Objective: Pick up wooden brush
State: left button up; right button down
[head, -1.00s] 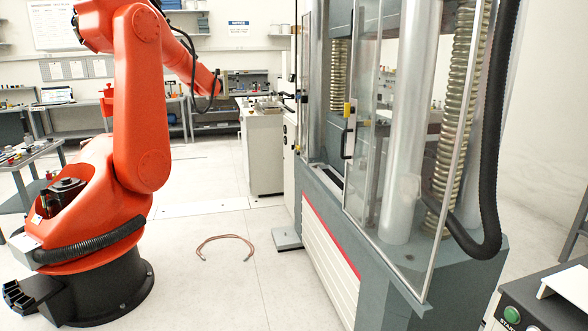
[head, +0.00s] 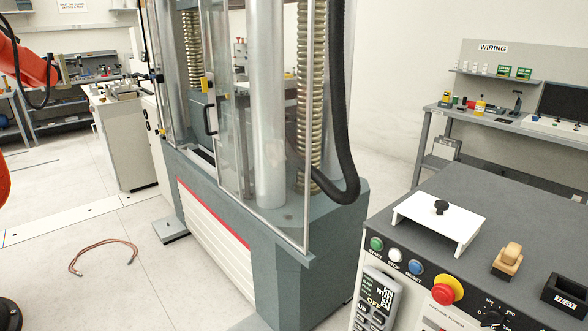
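A small tan wooden object (head: 508,259), which looks like the wooden brush, sits on the dark top of the control console (head: 440,202) at the lower right of the head view. It has a rounded upper part and a wider base. Its bristles cannot be made out. Neither of my grippers is in view, and nothing touches the brush.
A white plate with a black knob (head: 439,219) lies left of the brush; a black box marked TEST (head: 566,291) is on its right. A tall testing machine (head: 265,240) stands left of the console. A cable (head: 104,244) lies on the floor. A wiring bench (head: 480,121) is behind.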

aim_at(505, 266)
jog(key=z, duration=1.45)
